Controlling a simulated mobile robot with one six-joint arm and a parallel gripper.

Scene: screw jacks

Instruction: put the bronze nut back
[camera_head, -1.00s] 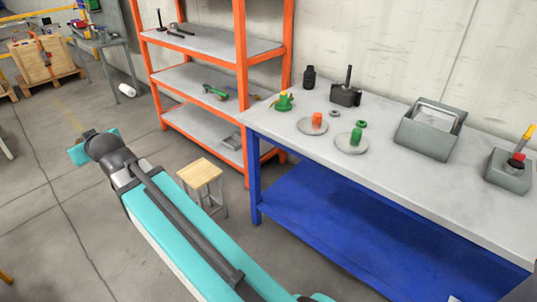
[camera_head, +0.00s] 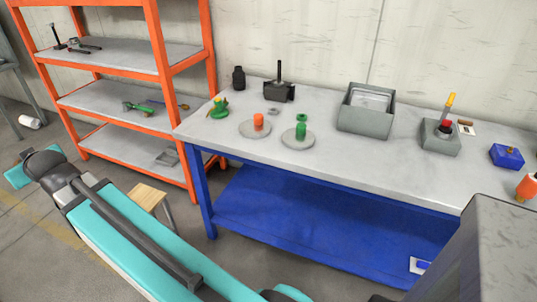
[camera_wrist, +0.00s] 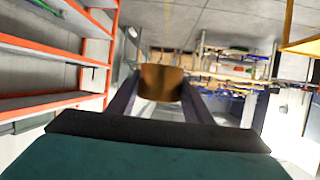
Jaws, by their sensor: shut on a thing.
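My gripper (camera_wrist: 160,88) is shut on the bronze nut (camera_wrist: 160,82), a short brown-gold cylinder between its two dark fingers in the wrist view. The nut is clear of any surface there. In the head view my arm reaches to the left edge, and neither the fingers nor the nut can be made out. On the grey bench top (camera_head: 330,155) stand an orange piece (camera_head: 258,121) and a green piece (camera_head: 300,128), each on a round grey plate.
A grey bin (camera_head: 365,118), a grey box with a yellow-handled tool (camera_head: 440,136), a black stand (camera_head: 279,90), a dark bottle (camera_head: 238,78) and a green-yellow item (camera_head: 218,109) occupy the bench. An orange rack (camera_head: 160,60) and a wooden stool (camera_head: 147,196) stand left. The bench's front middle is clear.

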